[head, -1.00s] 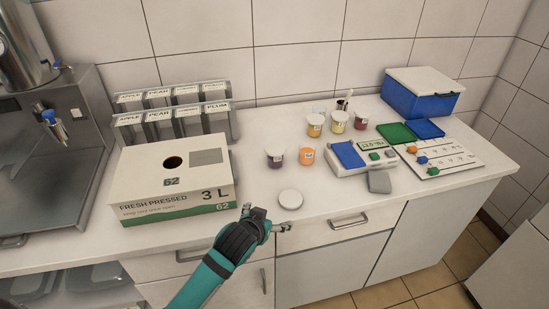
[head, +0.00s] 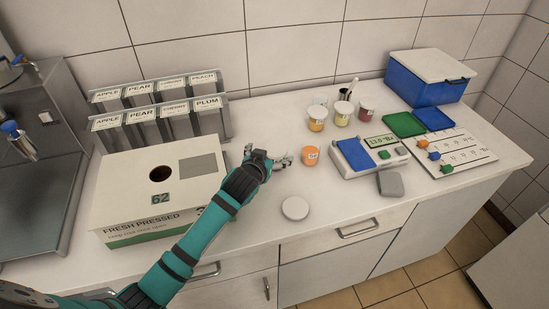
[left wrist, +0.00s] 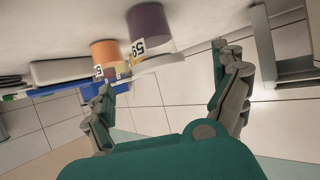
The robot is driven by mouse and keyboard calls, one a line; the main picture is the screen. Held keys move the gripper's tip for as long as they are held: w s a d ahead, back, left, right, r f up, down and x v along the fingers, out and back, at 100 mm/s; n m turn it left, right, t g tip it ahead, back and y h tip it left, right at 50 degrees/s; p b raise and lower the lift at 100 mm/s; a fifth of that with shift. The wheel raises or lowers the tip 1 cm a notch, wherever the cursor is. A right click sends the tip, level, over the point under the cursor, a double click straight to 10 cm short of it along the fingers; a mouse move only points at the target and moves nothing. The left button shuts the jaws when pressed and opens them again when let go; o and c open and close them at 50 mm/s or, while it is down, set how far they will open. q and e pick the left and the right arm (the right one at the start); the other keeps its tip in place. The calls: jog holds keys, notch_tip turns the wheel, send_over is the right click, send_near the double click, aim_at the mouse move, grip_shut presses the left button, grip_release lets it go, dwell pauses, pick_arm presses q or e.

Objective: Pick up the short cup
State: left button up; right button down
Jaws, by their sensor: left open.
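An orange cup (head: 310,156) with a pale lid stands on the counter; it looks a little shorter than the cups behind it. It also shows in the left wrist view (left wrist: 104,52), upside down. A purple cup (left wrist: 148,27) is beside it there; in the head view my gripper hides it. My left gripper (head: 268,157) is open, low over the counter just left of the orange cup. In the left wrist view its spread fingers (left wrist: 163,70) point toward the cups, with the purple cup between their directions. Nothing is held. My right gripper is not in view.
A juice box (head: 160,190) and labelled dispensers (head: 165,120) stand left. Several lidded cups (head: 342,112), a scale (head: 370,155) and a blue bin (head: 430,78) stand right. A round white lid (head: 295,208) and a grey block (head: 390,184) lie near the front edge.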

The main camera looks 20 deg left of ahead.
aim_at(276, 148)
pick_arm(q)
jog(key=shift+w+f, duration=0.1)
jog(key=shift+w, duration=0.2)
jog(key=shift+w+d, duration=0.1)
jog(key=shift+w, duration=0.2)
jog(key=p+x, duration=0.1)
jog(key=x, duration=0.3)
jog(key=shift+w, duration=0.15)
jog(key=shift+w+f, duration=0.1)
jog(key=shift+w, duration=0.1)
jog(key=shift+c, duration=0.2)
jog(key=shift+s, duration=0.1)
jog(key=shift+c, duration=1.1)
jog(key=c, duration=1.3)
jog(key=shift+c, duration=0.6)
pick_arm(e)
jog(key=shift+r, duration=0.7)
